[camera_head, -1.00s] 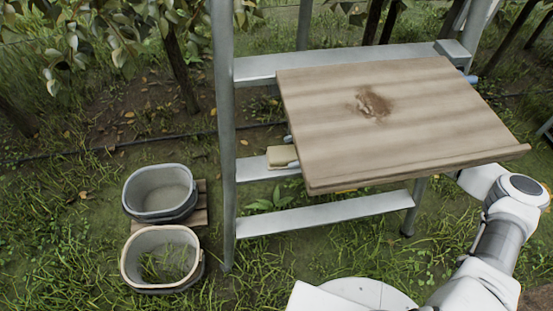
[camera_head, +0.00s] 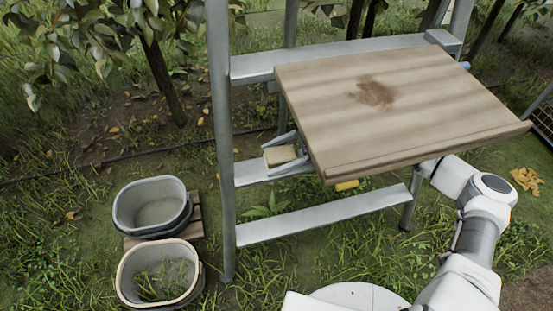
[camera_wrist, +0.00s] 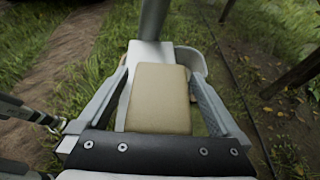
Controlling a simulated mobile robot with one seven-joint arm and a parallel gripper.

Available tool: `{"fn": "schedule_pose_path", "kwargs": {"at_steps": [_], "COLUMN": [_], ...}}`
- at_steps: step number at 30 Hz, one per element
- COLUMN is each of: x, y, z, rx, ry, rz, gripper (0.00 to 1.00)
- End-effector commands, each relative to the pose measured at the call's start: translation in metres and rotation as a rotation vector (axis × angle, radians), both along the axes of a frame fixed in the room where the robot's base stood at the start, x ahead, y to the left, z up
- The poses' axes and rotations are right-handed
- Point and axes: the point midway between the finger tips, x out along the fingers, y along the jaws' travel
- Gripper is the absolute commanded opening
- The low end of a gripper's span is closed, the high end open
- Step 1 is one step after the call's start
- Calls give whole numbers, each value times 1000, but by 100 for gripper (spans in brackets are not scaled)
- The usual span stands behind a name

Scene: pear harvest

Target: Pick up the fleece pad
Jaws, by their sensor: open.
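The fleece pad, a beige block (camera_head: 281,155), lies on a metal step (camera_head: 250,173) of the ladder, left of the wooden board. In the wrist view the pad (camera_wrist: 160,98) fills the middle, between my two fingers. My gripper (camera_head: 267,160) is open, reaching out from under the board with one finger on each side of the pad. In the wrist view (camera_wrist: 158,70) gaps show between the pad and the fingers. The board hides the rest of my wrist in the head view.
The tilted wooden board (camera_head: 400,105) with a brown stain (camera_head: 373,93) sits above my forearm. A ladder upright (camera_head: 221,140) stands left of the pad. A yellow thing (camera_head: 347,185) shows below the board.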

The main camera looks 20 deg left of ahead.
Motion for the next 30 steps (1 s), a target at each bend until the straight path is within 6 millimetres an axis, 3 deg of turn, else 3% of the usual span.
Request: {"fn": "schedule_pose_path", "kwargs": {"at_steps": [7,20,30], "x": [0,0,0], "y": [0,0,0], "z": [0,0,4], "rx": [0,0,0], "ry": [0,0,-1], "rz": [0,0,0], "gripper": [98,21,21]}}
